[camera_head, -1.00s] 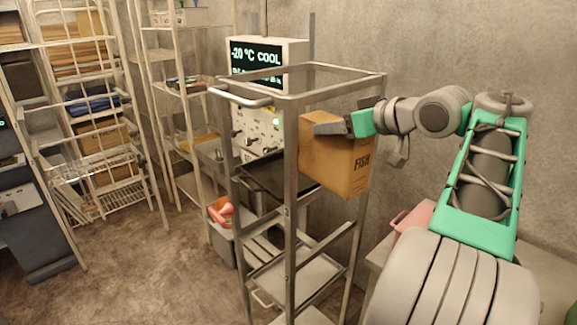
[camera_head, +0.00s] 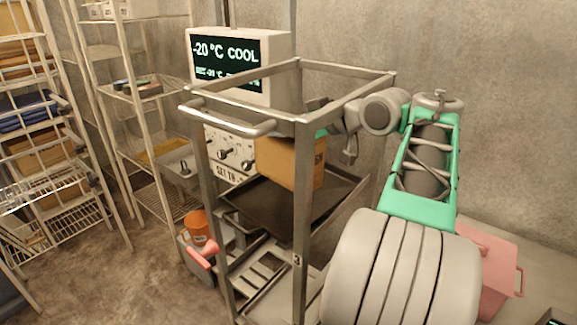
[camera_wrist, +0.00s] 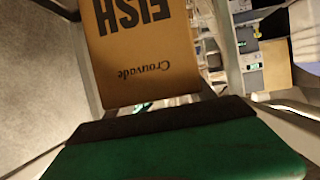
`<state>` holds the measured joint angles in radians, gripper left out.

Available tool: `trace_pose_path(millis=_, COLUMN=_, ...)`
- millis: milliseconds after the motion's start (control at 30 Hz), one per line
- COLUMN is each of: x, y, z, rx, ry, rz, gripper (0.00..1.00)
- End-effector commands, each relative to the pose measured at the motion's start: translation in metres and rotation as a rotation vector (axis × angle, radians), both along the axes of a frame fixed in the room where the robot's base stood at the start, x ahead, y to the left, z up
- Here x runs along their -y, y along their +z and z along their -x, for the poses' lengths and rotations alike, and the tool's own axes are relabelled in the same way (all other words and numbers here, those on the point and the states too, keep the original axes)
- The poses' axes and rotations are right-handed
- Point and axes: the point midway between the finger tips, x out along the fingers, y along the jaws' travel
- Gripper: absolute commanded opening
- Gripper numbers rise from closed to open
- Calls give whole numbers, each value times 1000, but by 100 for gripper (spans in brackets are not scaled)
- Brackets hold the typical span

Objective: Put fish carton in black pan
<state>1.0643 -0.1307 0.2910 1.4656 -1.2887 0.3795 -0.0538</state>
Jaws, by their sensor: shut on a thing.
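The fish carton (camera_head: 283,161) is a brown box with dark print. It is inside the metal rack's frame, above the black pan (camera_head: 275,212). In the wrist view the carton (camera_wrist: 145,60) shows the words FISH and Crouvade, upside down. My gripper (camera_head: 318,118) is shut on the carton's upper part, its fingers partly hidden by the rack's post and the carton. The black pan is a flat dark tray on a rack level below the carton. The carton appears apart from the pan, and a front post crosses the view of both.
The metal rack (camera_head: 300,270) has upright posts, a top rail and a handle (camera_head: 232,122) close around the carton. A control box with a display (camera_head: 240,62) stands behind it. A pink bin (camera_head: 488,265) is at right, and an orange bucket (camera_head: 196,226) is at lower left.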

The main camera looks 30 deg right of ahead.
Motion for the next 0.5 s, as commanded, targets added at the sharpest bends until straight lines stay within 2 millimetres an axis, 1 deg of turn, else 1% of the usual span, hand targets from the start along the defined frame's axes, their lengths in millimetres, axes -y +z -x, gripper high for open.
trace_pose_path(millis=100, x=-1, y=-17, z=0, rx=3, ry=0, rz=1, gripper=0)
trace_pose_path(millis=233, x=0, y=-32, z=0, rx=4, ry=-1, rz=1, gripper=0)
trace_pose_path(millis=400, x=1, y=-57, z=0, rx=4, ry=-2, rz=1, gripper=0)
trace_pose_path(millis=500, x=2, y=-62, z=0, rx=5, ry=-4, rz=4, gripper=0)
